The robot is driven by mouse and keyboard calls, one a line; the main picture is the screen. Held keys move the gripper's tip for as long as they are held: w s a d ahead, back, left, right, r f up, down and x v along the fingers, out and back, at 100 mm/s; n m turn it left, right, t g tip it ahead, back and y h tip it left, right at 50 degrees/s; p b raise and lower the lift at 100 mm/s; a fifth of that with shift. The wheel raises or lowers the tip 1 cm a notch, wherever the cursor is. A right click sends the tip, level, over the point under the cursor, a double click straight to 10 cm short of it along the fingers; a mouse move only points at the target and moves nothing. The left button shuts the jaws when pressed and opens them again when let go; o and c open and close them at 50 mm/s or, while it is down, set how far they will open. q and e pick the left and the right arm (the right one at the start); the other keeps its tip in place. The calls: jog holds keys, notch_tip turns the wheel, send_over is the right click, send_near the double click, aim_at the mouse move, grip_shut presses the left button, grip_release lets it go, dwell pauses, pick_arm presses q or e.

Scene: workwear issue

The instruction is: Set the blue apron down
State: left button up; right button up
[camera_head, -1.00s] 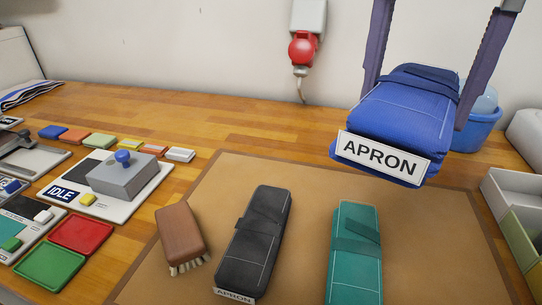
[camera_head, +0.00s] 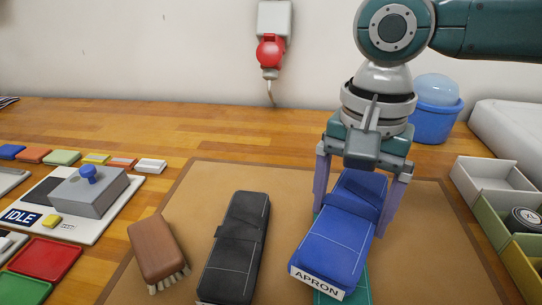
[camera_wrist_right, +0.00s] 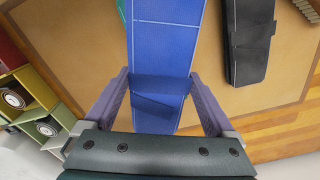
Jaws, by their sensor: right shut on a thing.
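The blue apron (camera_head: 335,245) is a folded bundle with a white APRON label at its near end. My right gripper (camera_head: 353,207) is shut on its far part, one finger on each side. The apron lies over the teal folded bundle (camera_head: 354,288), hiding most of it; I cannot tell whether they touch. In the right wrist view the blue apron (camera_wrist_right: 162,45) runs between the fingers of my right gripper (camera_wrist_right: 160,88), and a teal edge shows beside it. My left gripper is not in view.
A black folded bundle (camera_head: 236,240) lies left of the apron on the brown mat (camera_head: 190,205), with a wooden brush (camera_head: 156,250) beyond it. Open bins (camera_head: 492,173) stand at the right, a blue bucket (camera_head: 434,123) behind. The mat's right side is clear.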

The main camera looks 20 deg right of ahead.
aim_at(352, 204)
jog(key=shift+f, duration=1.55)
jog(key=shift+f, duration=0.15)
jog(key=o, duration=1.3)
notch_tip(352, 204, up, 12)
jog(key=shift+r+p, duration=0.2)
jog(key=shift+p, duration=0.2)
